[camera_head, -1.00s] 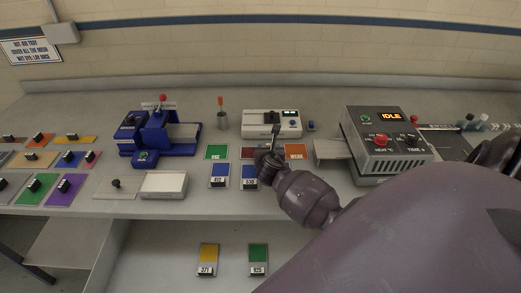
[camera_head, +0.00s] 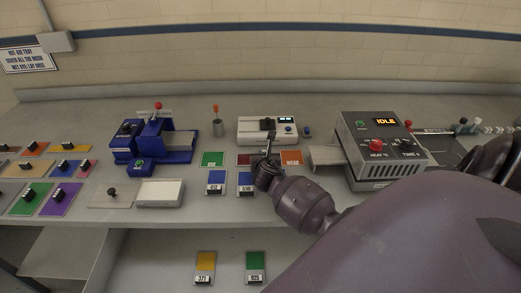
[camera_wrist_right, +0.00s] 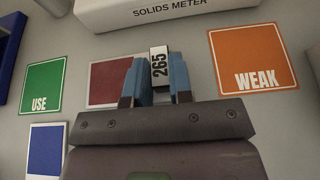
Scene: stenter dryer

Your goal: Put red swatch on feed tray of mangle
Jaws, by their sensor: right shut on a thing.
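My right gripper (camera_head: 269,146) is over the bench in front of the solids meter. In the wrist view its blue fingers (camera_wrist_right: 157,78) are shut on a white tag (camera_wrist_right: 160,62) reading 265. The coloured part of the held piece is not clearly visible. A dark red square (camera_wrist_right: 107,80) shows behind the fingers; I cannot tell if it is the red swatch or a bench card. In the head view its left part (camera_head: 243,159) shows beside the gripper. My left gripper is not in view.
A green USE card (camera_head: 212,159) and an orange WEAK card (camera_head: 292,158) flank the gripper. Blue swatches 612 (camera_head: 216,178) and 536 (camera_head: 246,179) lie in front. The solids meter (camera_head: 262,130) stands behind, and the IDLE machine (camera_head: 385,165) to the right.

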